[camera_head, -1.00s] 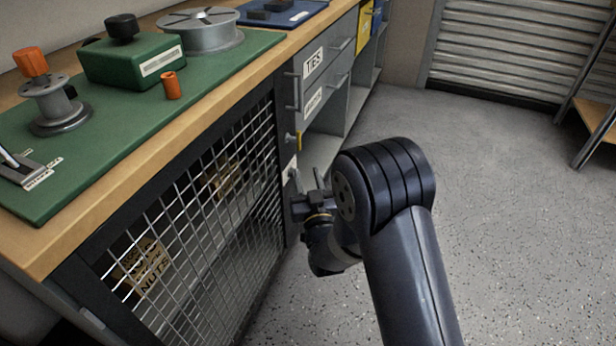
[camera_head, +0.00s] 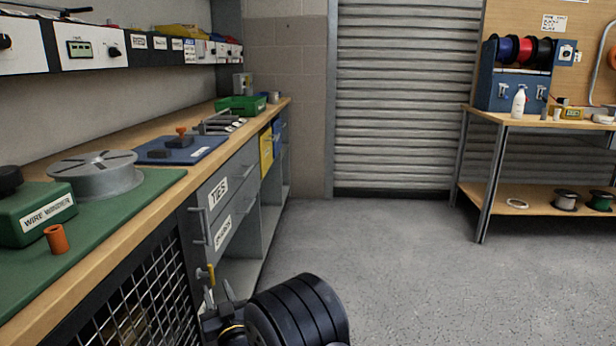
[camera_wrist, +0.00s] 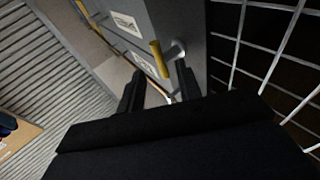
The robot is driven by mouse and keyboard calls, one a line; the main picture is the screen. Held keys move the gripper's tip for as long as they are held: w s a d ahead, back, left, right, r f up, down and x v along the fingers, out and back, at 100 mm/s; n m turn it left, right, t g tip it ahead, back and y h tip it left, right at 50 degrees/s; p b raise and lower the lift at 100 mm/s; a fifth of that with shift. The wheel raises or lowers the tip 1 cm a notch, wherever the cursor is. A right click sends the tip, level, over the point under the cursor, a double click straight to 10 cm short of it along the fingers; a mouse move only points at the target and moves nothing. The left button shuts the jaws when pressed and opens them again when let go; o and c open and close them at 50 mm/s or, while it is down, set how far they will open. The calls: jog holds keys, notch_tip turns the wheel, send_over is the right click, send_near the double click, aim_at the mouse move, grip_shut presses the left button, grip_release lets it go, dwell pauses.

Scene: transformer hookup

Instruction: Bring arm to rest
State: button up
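My gripper (camera_head: 217,293) is low in the head view, beside the front of the workbench and near a yellow-handled latch (camera_head: 205,273) at the edge of the mesh cage door. Most of my arm is cut off by the bottom edge there. In the wrist view my gripper's two dark fingers (camera_wrist: 159,88) stand apart with nothing held between them. The yellow handle (camera_wrist: 160,60) shows just beyond the fingertips, and I see no clear contact.
The mesh door (camera_head: 140,300) and drawers (camera_head: 218,192) are close on the left. Open grey floor (camera_head: 400,260) lies to the right. A shelf table (camera_head: 535,124) with spools stands at the right, before a roller shutter (camera_head: 400,90).

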aim_at(212, 276)
jog(key=x, duration=0.3)
jog(key=shift+w+a+b, duration=0.2)
jog(key=shift+w+b, duration=0.15)
jog(key=shift+b, duration=0.05)
jog(key=shift+w+a+r+p, duration=0.1)
jog(key=shift+w+r+p, duration=0.05)
jog(key=shift+r+p, duration=0.15)
jog(key=shift+f+p, duration=0.1)
jog(key=shift+p, duration=0.2)
jog(key=shift+f+b, duration=0.25)
jog(key=shift+b, duration=0.25)
jog(key=p+v, duration=0.2)
jog(key=v, duration=0.9)
jog(key=b+x, duration=0.2)
jog(key=x, duration=0.9)
jog(key=shift+r, duration=0.15)
jog(key=shift+r+g+p, duration=0.3)
jog(key=shift+r+p, duration=0.05)
jog(key=shift+p, duration=0.85)
jog(key=shift+m+p, duration=0.3)
jog(key=shift+p, duration=0.1)
